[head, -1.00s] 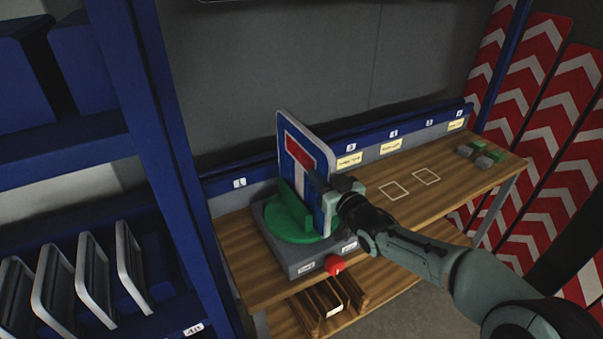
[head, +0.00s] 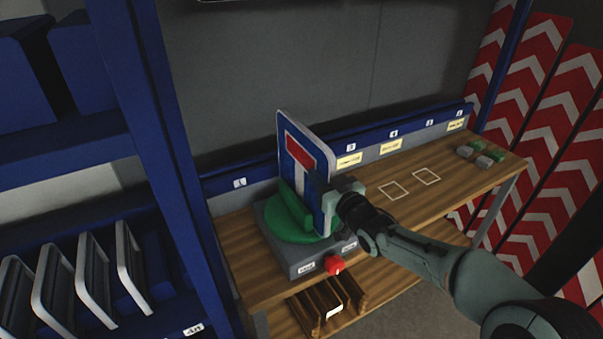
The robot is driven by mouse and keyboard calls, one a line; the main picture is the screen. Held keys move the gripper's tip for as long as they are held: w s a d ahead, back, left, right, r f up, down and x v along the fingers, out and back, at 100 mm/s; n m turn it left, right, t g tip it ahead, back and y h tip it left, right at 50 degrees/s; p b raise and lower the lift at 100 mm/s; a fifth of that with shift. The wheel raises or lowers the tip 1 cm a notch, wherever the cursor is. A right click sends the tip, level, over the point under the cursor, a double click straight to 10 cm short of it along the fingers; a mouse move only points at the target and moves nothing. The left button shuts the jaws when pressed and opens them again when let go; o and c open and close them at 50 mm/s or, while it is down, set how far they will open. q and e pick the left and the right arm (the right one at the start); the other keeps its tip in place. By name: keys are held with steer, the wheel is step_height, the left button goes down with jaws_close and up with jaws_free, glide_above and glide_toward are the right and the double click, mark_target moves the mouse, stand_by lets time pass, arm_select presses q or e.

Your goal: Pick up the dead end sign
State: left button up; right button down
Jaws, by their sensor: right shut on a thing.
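The dead end sign (head: 300,152) is a blue square panel with a white stem and a red bar on top. It stands upright on the green round holder (head: 290,220), which sits on a grey box (head: 306,256) on the wooden bench. My right gripper (head: 326,196) is shut on the sign's right edge, low down. The gripper hides part of that edge. I cannot tell whether the sign still touches the holder. My left gripper is not in view.
A red button (head: 334,266) is on the front of the grey box. The wooden bench (head: 455,190) has free room in its middle, with several small green and grey blocks (head: 480,153) at its right end. A blue rack (head: 165,120) stands close on the left.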

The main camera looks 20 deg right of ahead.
mark_target(323, 145)
steer(key=shift+r, duration=0.1)
steer(key=shift+r, duration=0.1)
steer(key=shift+r, duration=0.65)
step_height(323, 145, up, 10)
steer(key=p, duration=0.3)
steer(key=shift+r, duration=0.15)
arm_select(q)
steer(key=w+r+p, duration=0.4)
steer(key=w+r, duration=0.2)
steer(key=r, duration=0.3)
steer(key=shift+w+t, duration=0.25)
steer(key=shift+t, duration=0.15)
arm_select(e)
step_height(323, 145, up, 8)
steer(key=shift+r, duration=0.15)
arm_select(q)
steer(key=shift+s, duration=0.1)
